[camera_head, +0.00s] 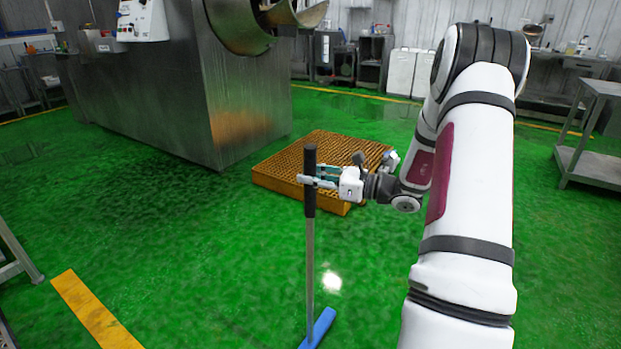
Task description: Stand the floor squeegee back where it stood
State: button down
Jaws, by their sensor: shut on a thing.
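The floor squeegee (310,250) stands upright in the middle of the head view, with a black grip on top, a grey pole and a blue head (320,328) at the bottom edge. My gripper (312,181) comes from the right and is shut on the black grip, below its top end. The blue head is low at the green floor; I cannot tell whether it touches. Part of the head is cut off by the picture's lower edge.
An orange slatted platform (275,172) lies on the floor behind the squeegee. A large steel drum machine (215,100) stands at the back left. A yellow floor stripe (95,310) is at the lower left. A grey metal table (590,140) stands at the right. Green floor is open around the squeegee.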

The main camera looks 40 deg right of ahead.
jog(key=c, duration=1.3)
grip_release()
